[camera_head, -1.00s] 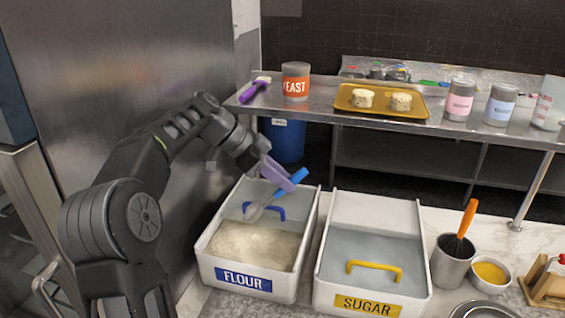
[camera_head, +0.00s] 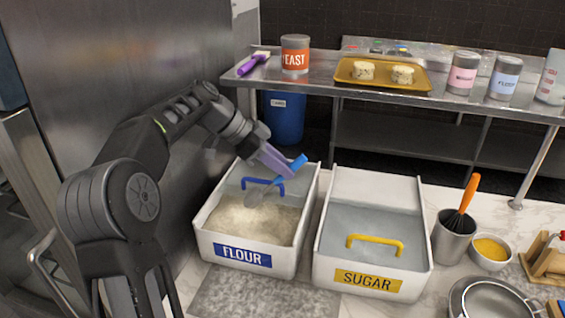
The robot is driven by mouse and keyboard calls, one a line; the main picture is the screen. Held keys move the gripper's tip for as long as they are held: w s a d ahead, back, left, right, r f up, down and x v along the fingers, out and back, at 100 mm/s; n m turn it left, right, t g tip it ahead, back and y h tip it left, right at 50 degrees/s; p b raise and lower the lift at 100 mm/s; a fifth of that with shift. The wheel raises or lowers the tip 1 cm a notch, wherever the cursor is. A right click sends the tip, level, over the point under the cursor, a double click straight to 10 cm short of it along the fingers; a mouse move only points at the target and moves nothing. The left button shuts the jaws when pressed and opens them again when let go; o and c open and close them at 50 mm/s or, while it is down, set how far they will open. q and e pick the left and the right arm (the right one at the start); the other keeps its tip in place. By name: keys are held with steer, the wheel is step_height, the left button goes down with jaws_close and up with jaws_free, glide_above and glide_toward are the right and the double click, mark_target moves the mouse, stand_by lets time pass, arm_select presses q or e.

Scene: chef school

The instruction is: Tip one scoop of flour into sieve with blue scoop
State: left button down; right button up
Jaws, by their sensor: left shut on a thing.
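My left gripper (camera_head: 287,168) has pale lilac fingers and is shut on the blue scoop's handle (camera_head: 299,163). A round metal sieve (camera_head: 492,301) appears at the bottom right, cut off by the picture's edge, and seems to sit in or on a metal bowl. My right gripper is out of view.
The sugar bin (camera_head: 424,255) with a yellow handle stands right of the flour bin. Further right are a metal cup (camera_head: 447,243) with an orange-handled whisk, a bowl with yellow contents (camera_head: 490,251) and a wooden stand (camera_head: 545,268). A steel shelf (camera_head: 320,87) spans behind. A metal wall rises left.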

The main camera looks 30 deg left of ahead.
mark_target(276, 184)
arm_select(q)
step_height(276, 184, down, 4)
steer(key=b, duration=0.2)
steer(key=shift+f+b, duration=0.25)
steer(key=shift+b, duration=0.1)
steer(key=shift+f+b, duration=1.3)
steer(key=shift+b, duration=0.05)
steer(key=shift+r, duration=0.1)
steer(key=shift+r+p, duration=1.8)
steer(key=shift+r, duration=1.1)
